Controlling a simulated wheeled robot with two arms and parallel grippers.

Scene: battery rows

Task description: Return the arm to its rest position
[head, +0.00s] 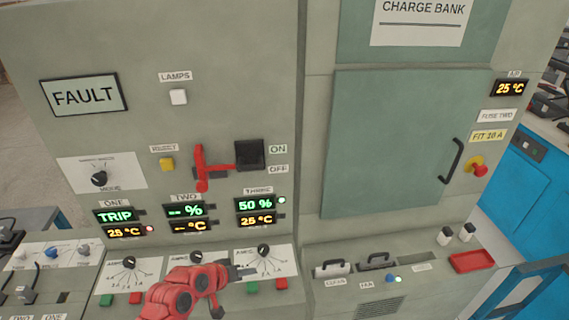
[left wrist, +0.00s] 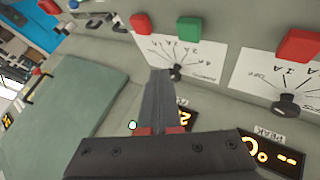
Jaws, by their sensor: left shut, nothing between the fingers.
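My left arm, red with dark joints, comes up from the bottom of the head view. Its gripper (head: 243,272) is in front of the lower control ledge, by the left side of the AMPS dial plate under column THREE. In the left wrist view the gripper's dark fingers (left wrist: 158,82) are together with nothing between them. Their tips appear close beside a black dial (left wrist: 176,74) on a white plate; I cannot tell whether they touch it. My right gripper is in neither view.
The grey cabinet wall fills the space ahead, with a red lever (head: 201,168) and a large green door (head: 390,145) on it. Green button (head: 252,287) and red button (head: 281,284) sit near the gripper. A red tray (head: 472,262) is at the right.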

